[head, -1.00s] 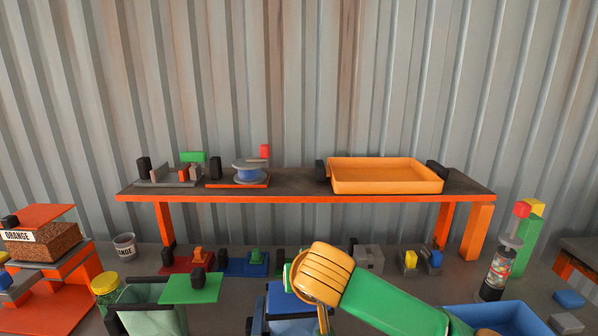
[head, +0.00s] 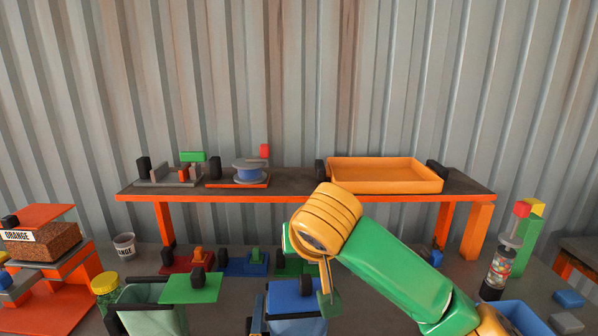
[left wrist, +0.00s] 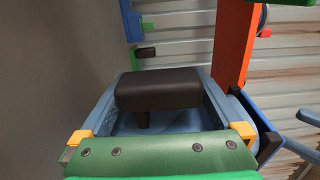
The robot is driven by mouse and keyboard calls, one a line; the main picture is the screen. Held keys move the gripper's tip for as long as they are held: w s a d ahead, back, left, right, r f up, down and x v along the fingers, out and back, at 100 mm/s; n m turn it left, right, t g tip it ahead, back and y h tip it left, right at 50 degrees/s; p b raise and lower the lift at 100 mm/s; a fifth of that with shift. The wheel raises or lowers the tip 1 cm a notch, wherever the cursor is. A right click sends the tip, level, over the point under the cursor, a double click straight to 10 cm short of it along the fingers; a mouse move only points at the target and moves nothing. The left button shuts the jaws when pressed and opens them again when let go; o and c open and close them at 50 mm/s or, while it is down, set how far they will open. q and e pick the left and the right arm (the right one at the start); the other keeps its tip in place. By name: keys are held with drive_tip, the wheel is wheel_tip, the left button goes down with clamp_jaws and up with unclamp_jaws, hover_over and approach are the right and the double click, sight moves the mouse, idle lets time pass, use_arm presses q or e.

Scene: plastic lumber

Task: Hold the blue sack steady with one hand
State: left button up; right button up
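The blue sack (head: 284,327) is at the bottom middle of the head view, with a dark bar across its top and a blue panel (head: 287,294) behind. My right gripper is not visible.
A green sack (head: 150,309) on a dark frame stands to the left. A shelf (head: 295,198) with an orange tray (head: 386,174) runs behind. A blue bin (head: 523,317) and a bottle of coloured pieces (head: 499,266) are at the right.

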use_arm(q)
drive_tip(key=shift+s, duration=0.1)
drive_tip(key=s, duration=1.1)
drive_tip(key=shift+s+d, duration=0.15)
drive_tip(key=shift+d, duration=0.05)
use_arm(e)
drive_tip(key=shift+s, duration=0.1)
use_arm(q)
drive_tip(key=shift+s+r, duration=0.1)
drive_tip(key=shift+s, duration=0.2)
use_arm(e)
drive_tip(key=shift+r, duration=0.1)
use_arm(q)
wheel_tip(320, 180, up, 6)
drive_tip(key=p, duration=0.5)
drive_tip(key=shift+r+p, duration=0.15)
drive_tip(key=shift+p, duration=0.15)
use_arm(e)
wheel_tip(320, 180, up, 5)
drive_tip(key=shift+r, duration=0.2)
